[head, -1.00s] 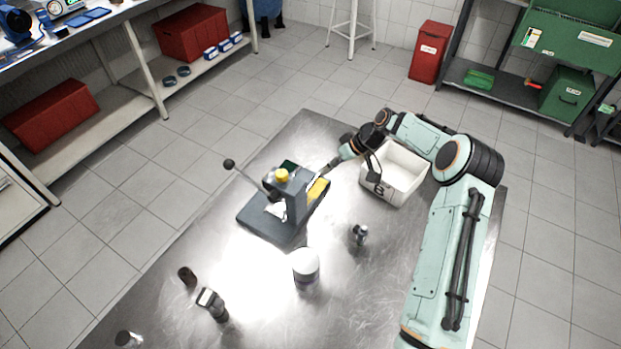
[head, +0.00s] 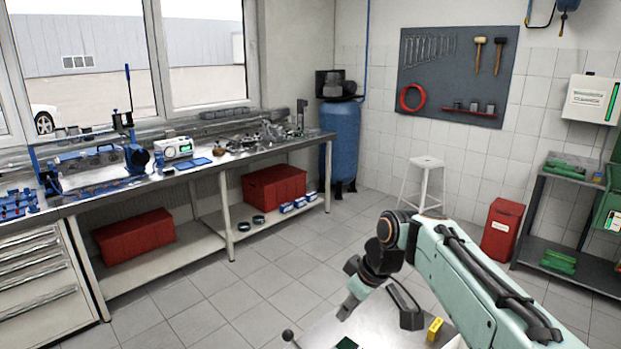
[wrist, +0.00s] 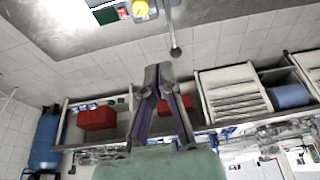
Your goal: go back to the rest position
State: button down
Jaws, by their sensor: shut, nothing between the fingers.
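My gripper (wrist: 158,76) shows in the wrist view with its two fingertips together and nothing between them. It is raised, with the steel table (wrist: 75,38) and the yellow cap (wrist: 140,9) of the press at the top of that view, apart from the fingertips. In the head view my arm is folded at the lower right, above the table (head: 372,322). The fingertips cannot be made out clearly there.
The press lever's black knob (wrist: 175,52) stands close beyond the fingertips in the wrist view; the real gap is unclear. In the head view a yellow piece (head: 435,328) shows by my arm. The workbench (head: 200,172) stands at the back left, with free floor before it.

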jog(key=s+a+r+h, duration=0.2)
jog(key=s+r, duration=0.1)
jog(key=s, duration=0.7)
jog(key=s+d+f+m+g, duration=0.1)
jog(key=s+f+m, duration=0.3)
jog(key=s, duration=0.6)
jog(key=s+d+f+m+g, duration=0.2)
jog(key=s+d+f+m, duration=0.1)
jog(key=s, duration=0.7)
jog(key=shift+f+m, duration=0.6)
jog(key=shift+f, duration=0.25)
jog(key=shift+d, duration=0.1)
